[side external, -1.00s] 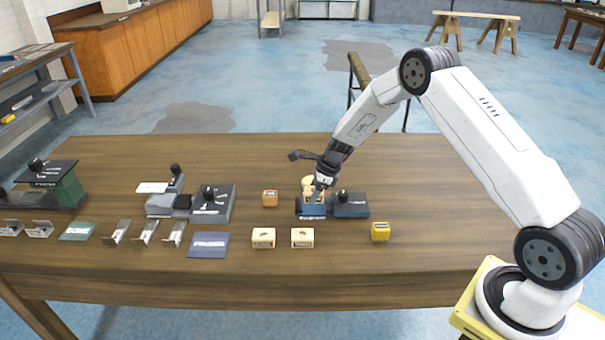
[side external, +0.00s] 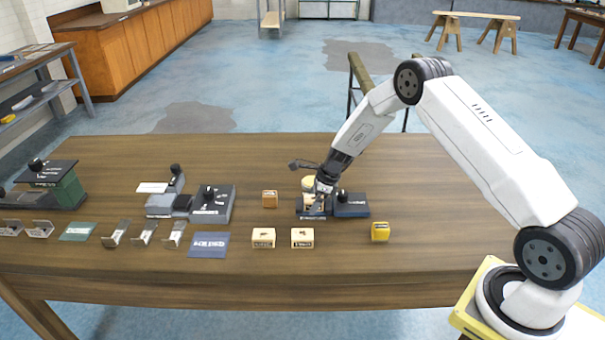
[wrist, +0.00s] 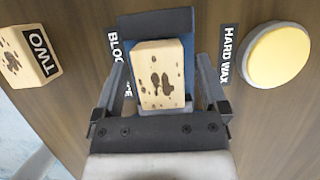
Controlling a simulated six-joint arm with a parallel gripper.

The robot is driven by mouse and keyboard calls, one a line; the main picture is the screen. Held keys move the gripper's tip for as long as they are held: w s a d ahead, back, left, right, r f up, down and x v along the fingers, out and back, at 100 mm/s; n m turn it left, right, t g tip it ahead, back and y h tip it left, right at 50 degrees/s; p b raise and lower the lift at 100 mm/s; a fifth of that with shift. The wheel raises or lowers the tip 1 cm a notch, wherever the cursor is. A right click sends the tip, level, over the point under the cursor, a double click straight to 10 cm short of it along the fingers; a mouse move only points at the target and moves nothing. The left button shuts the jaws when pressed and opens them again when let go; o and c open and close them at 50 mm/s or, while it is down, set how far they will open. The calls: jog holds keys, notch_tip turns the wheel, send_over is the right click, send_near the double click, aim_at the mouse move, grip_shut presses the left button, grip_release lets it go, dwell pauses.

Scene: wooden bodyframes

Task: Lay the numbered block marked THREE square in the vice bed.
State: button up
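A cream block (wrist: 161,75) with dark printed marks on top lies in the blue vice bed (wrist: 189,50), roughly in line with its sides. Its number word does not show, so I cannot read whether it is THREE. It also shows in the side view (side external: 313,201), with the vice's dark block (side external: 351,206) to its right. My gripper (wrist: 163,66) is over the bed, with one finger on each side of the block. In the wrist view I see gaps between both fingers and the block, so it looks open.
A block labelled TWO (wrist: 28,55) stands left in the wrist view. A yellow hard wax disc (wrist: 278,55) lies on the right. Two cream blocks (side external: 263,238) (side external: 302,238), an orange block (side external: 269,198) and a yellow block (side external: 380,232) stand near the vice. The table's right side is mostly clear.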

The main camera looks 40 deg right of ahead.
jog(key=shift+r, duration=0.1)
jog(key=v, duration=1.2)
dwell(0.8)
jog(key=s+a+r+n+h, duration=0.1)
jog(key=s+a+r+n, duration=0.1)
jog(key=s+a+n, duration=0.2)
jog(key=s+a+r+n+h, duration=0.1)
jog(key=s+a+n, duration=0.4)
jog(key=s+n, duration=0.6)
jog(key=s+a+r+n+h, duration=0.1)
jog(key=s+a+r+n, duration=0.2)
jog(key=n, duration=0.9)
jog(key=s+a, duration=0.2)
jog(key=s, duration=0.2)
jog(key=shift+s+r+g, duration=0.2)
jog(key=shift+r+g, duration=0.1)
